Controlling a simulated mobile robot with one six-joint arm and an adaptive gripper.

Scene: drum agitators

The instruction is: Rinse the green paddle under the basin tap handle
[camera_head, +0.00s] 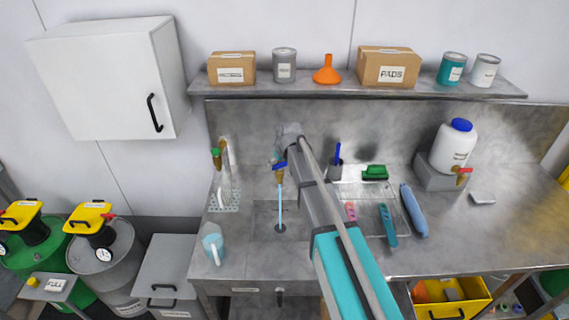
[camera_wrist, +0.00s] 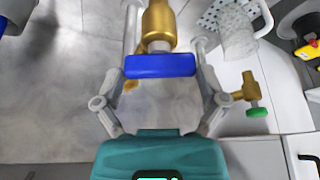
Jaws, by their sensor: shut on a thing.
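My gripper (camera_wrist: 163,62) is shut on the blue tap handle (camera_wrist: 160,66), one finger on each side, below the brass tap body (camera_wrist: 159,22). In the head view the blue tap handle (camera_head: 280,166) shows beside the end of my arm, which partly hides my gripper. A light-blue stream of water (camera_head: 281,205) runs straight down from the tap to the drain (camera_head: 280,228) of the basin. A teal-green, paddle-like piece (camera_head: 388,226) lies on the wire rack to the right, apart from the water; I cannot tell if it is the green paddle.
A second brass tap with a green handle (camera_wrist: 258,113) is near my gripper.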

